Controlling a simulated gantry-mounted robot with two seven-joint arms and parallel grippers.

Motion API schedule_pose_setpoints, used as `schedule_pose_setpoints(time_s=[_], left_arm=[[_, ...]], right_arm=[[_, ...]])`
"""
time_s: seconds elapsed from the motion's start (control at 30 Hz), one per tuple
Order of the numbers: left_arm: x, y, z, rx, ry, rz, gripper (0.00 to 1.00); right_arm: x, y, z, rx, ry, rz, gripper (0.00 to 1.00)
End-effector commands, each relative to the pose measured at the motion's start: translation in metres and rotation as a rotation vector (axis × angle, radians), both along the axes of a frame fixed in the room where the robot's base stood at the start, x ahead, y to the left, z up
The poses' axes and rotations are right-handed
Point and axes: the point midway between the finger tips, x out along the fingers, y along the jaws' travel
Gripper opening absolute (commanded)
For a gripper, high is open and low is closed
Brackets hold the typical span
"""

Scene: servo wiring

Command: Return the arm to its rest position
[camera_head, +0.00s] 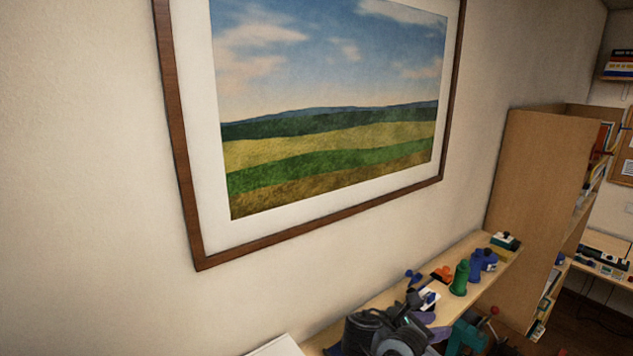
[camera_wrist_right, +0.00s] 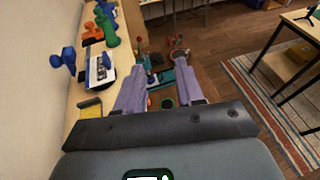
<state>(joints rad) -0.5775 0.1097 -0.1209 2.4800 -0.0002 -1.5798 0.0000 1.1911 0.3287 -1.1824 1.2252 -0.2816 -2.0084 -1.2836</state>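My right gripper (camera_head: 432,326) is low in the head view, at the front edge of the wooden surface, with its dark wrist beside it. In the right wrist view, the two lavender fingers of my right gripper (camera_wrist_right: 158,80) stand apart with a gap between them. Nothing shows held in the gap. A teal device (camera_wrist_right: 160,84) with dark and red parts shows beyond and below the fingers; I cannot tell its distance from them. The teal device (camera_head: 468,332) is also right of the gripper in the head view. My left gripper is in neither view.
A wooden surface (camera_head: 372,301) along the wall carries a green object (camera_head: 460,278), a blue object (camera_head: 483,262) and an orange object (camera_head: 442,273). A framed picture (camera_head: 325,194) hangs above. A tall shelf (camera_head: 535,190) stands at right. Wood floor and a striped rug (camera_wrist_right: 268,100) lie right.

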Motion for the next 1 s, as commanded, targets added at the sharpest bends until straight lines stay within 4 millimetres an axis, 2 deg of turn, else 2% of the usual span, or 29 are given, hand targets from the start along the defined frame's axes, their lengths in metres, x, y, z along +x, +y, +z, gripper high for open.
schedule_pose_setpoints(time_s=[0.03,0.2,0.4,0.47,0.5,0.77,0.87,1.0], left_arm=[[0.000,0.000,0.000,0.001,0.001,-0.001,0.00],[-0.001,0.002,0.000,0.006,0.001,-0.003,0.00],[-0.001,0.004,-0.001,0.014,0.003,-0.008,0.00],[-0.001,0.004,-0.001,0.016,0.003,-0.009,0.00],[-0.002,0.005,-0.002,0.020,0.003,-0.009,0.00],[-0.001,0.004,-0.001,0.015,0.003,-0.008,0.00],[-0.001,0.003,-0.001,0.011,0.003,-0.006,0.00],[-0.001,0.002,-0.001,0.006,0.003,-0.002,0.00]], right_arm=[[0.000,-0.023,0.000,-0.013,-0.001,-0.033,0.37],[-0.006,-0.091,0.003,-0.052,0.000,-0.129,0.37],[-0.021,-0.167,0.009,-0.095,0.000,-0.238,0.37],[-0.026,-0.183,0.007,-0.101,0.000,-0.260,0.37],[-0.028,-0.167,-0.014,-0.062,-0.006,-0.229,0.37],[-0.059,-0.125,-0.100,0.159,-0.085,-0.171,0.37],[-0.080,-0.107,-0.137,0.273,-0.122,-0.167,0.37],[-0.123,-0.079,-0.189,0.480,-0.199,-0.198,0.37]])
